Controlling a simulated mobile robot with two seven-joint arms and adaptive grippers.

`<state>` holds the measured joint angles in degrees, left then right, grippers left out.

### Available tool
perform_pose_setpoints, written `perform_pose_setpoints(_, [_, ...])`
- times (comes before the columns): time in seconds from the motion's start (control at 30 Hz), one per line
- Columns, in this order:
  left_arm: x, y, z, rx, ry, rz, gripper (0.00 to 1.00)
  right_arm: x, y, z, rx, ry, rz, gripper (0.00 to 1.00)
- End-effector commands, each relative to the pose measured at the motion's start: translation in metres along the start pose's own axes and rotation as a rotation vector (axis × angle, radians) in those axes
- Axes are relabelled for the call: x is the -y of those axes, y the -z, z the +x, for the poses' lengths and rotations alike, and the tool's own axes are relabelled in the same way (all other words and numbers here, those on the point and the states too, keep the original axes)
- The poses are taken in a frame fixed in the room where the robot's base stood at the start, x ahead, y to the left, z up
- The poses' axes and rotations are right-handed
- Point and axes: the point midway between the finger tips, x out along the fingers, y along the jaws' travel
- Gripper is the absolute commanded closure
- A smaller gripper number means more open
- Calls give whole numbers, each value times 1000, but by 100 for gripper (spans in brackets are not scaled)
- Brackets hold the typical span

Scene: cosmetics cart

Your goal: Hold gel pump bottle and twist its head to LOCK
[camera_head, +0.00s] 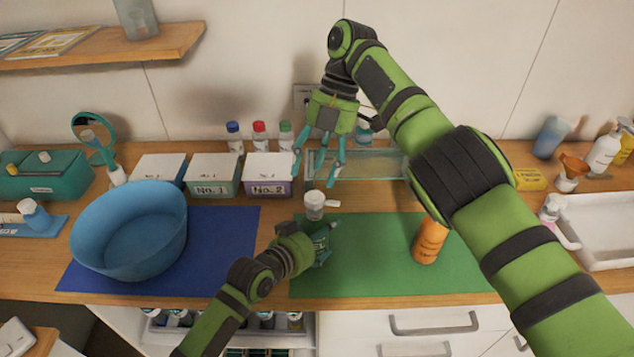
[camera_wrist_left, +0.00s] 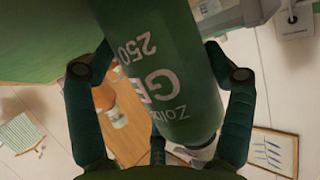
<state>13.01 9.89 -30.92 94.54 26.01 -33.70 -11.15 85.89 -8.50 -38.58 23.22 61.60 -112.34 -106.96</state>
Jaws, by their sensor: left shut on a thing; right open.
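The gel pump bottle is dark green with white lettering in the left wrist view (camera_wrist_left: 165,75). In the head view its white pump head (camera_head: 315,205) shows above my left gripper (camera_head: 322,240), with most of the body hidden. My left gripper is shut on the bottle body, one finger on each side, over the left edge of the green mat (camera_head: 375,270). My right gripper (camera_head: 315,180) hangs above the pump head with its fingers pointing down and spread. It is open and empty, and appears apart from the head.
A blue bowl (camera_head: 130,240) stands on a blue mat at left. An orange bottle (camera_head: 430,240) stands on the green mat at right, close to my right arm. Behind are numbered boxes (camera_head: 268,168), capped bottles and a clear glass tray (camera_head: 375,165). A white tray (camera_head: 600,225) is far right.

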Motion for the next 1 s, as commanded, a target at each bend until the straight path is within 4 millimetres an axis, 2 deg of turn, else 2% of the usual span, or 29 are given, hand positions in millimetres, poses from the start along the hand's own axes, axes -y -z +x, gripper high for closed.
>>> perform_pose_setpoints(0.03, [0,0,0,-1,0,0,63,0,5,-11,1,-2,0,38])
perform_pose_setpoints(0.23, [0,0,0,-1,0,0,63,0,12,-27,-1,-1,2,38])
perform_pose_setpoints(0.73, [0,0,0,-1,0,0,63,1,14,-31,-1,1,0,38])
perform_pose_setpoints(0.77, [0,0,0,-1,0,0,10,1,14,-31,-1,1,0,38])
perform_pose_setpoints(0.8, [0,0,0,-1,0,0,0,1,14,-31,-1,1,0,38])
perform_pose_setpoints(1.0, [0,0,0,0,0,0,0,1,14,-31,-1,1,0,38])
